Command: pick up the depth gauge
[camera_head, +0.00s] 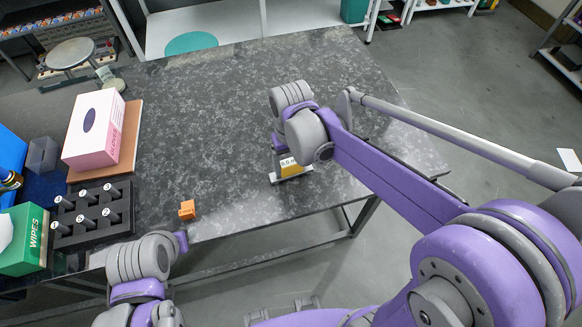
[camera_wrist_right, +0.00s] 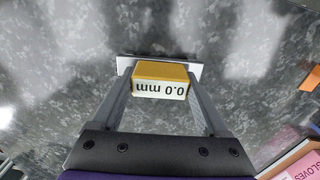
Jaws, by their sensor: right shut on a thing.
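The depth gauge (camera_head: 291,167) is a yellow block with a white face reading "0.0 mm" on a flat pale metal base. It is near the front edge of the dark speckled table in the head view. It also shows at the top middle of the right wrist view (camera_wrist_right: 161,73). My right gripper (camera_wrist_right: 160,90) is shut on its yellow body, one finger on each side. I cannot tell whether its base touches the table. My left gripper (camera_head: 181,242) is at the front table edge, its fingers hidden by the wrist.
A small orange block (camera_head: 187,209) lies left of the gauge. A black rack (camera_head: 92,213) with several cylinders, a green wipes box (camera_head: 24,240) and a pink-and-white glove box (camera_head: 92,130) on a brown board (camera_head: 131,140) fill the left side. The table's middle (camera_head: 200,120) is clear.

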